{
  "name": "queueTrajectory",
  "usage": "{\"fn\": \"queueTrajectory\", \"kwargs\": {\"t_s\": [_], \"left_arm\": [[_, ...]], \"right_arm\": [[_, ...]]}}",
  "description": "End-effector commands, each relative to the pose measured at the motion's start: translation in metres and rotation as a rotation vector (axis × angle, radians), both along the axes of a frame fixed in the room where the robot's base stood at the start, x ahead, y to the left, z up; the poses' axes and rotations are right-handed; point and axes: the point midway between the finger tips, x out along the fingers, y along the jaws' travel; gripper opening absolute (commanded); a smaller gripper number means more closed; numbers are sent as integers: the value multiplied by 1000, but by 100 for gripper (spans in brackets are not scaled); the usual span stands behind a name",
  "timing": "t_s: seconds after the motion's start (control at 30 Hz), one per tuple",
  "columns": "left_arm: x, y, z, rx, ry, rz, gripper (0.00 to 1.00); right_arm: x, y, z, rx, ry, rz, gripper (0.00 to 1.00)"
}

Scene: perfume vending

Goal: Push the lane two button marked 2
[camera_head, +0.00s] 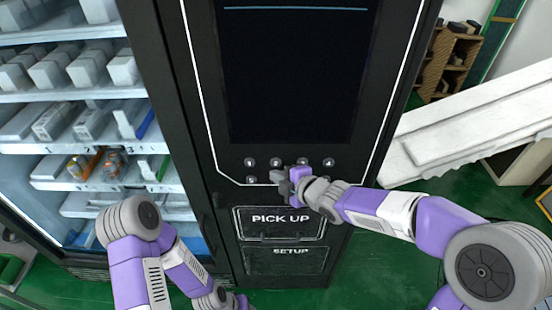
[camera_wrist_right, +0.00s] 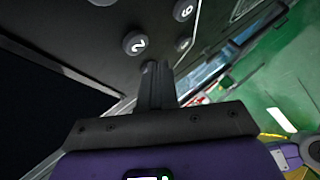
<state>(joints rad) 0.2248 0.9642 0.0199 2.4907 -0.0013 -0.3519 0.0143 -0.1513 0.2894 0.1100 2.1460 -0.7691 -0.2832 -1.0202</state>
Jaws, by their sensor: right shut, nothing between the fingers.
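The lane two button marked 2 (camera_wrist_right: 136,43) is a round grey button on the dark panel in the right wrist view. In the head view it sits in the upper button row (camera_head: 275,162), just above my right gripper. My right gripper (camera_head: 283,182) is shut and empty, in front of the lower buttons. In the right wrist view its shut fingertips (camera_wrist_right: 157,72) are close below the 2 in the picture, apart from its face. Another round button is partly hidden at the fingertips. My left gripper (camera_head: 240,302) is low at the bottom edge, its fingers unclear.
The vending machine has a dark screen (camera_head: 290,75) above the buttons and a PICK UP panel (camera_head: 280,222) below. Other numbered buttons (camera_wrist_right: 184,10) are close by. A glass-fronted shelf case (camera_head: 75,95) stands left. A white slanted board (camera_head: 475,120) is right. Green floor shows below.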

Motion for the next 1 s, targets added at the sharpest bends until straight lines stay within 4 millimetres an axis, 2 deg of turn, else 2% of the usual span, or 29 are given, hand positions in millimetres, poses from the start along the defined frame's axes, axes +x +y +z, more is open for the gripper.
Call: {"fn": "queueTrajectory", "kwargs": {"t_s": [0.23, 1.0], "left_arm": [[0, 0, 6, 0, 0, 0, 43], [0, 0, 5, 0, 0, 0, 43]], "right_arm": [[11, 0, 0, 0, -1, 1, 0], [11, 0, -1, 1, 0, 1, 0]]}}
